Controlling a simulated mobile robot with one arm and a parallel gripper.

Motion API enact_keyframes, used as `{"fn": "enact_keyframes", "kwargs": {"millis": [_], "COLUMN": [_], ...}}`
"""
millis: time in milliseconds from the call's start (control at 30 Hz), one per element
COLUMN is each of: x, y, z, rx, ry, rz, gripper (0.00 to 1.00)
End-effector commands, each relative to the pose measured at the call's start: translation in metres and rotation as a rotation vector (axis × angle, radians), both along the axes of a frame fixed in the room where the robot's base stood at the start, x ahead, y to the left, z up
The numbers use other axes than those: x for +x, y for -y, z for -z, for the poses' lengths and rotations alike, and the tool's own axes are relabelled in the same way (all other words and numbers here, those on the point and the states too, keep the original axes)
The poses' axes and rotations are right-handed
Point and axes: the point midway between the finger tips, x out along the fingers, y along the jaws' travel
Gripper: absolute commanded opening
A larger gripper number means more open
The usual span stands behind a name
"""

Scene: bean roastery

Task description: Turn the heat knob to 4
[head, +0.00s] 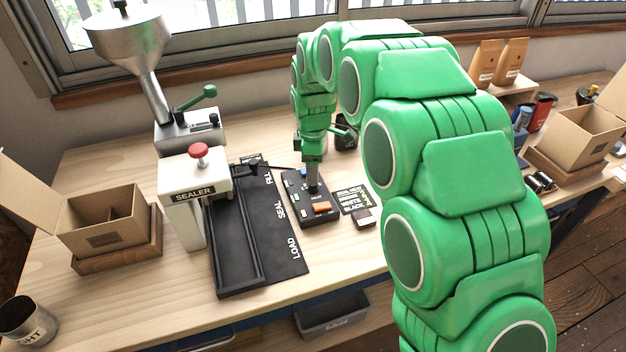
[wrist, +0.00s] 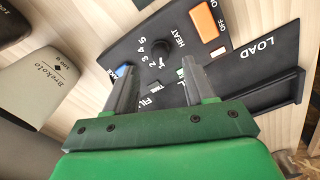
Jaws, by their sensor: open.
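The heat knob (wrist: 160,62) is a small black knob on a black control box (head: 318,217). Numbers (wrist: 152,50) are printed around it, with HEAT beside it. In the wrist view the knob lies beyond and between the two grey fingers. I cannot tell which number it points to. My gripper (head: 313,183) is over the box, fingers pointing down; in the wrist view my gripper (wrist: 157,78) is open, with nothing between the fingers. In the head view it hides most of the knob.
The box has an orange switch (wrist: 204,20) marked ON and OFF. The sealer (head: 193,190) and its black mat (head: 270,235) stand left of it. A heat card (head: 350,197) lies to its right. A cream bag (wrist: 45,85) is at the left in the wrist view.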

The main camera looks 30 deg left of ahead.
Motion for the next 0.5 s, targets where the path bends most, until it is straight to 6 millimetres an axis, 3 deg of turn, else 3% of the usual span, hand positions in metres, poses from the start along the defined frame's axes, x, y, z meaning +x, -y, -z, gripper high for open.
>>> {"fn": "enact_keyframes", "kwargs": {"millis": [300, 500], "x": [-0.001, -0.001], "y": [0.001, 0.001], "z": [0.043, 0.048], "rx": [-0.004, -0.002], "ry": [-0.004, -0.003], "rz": [0.000, 0.001], "gripper": [0.54, 0.54]}}
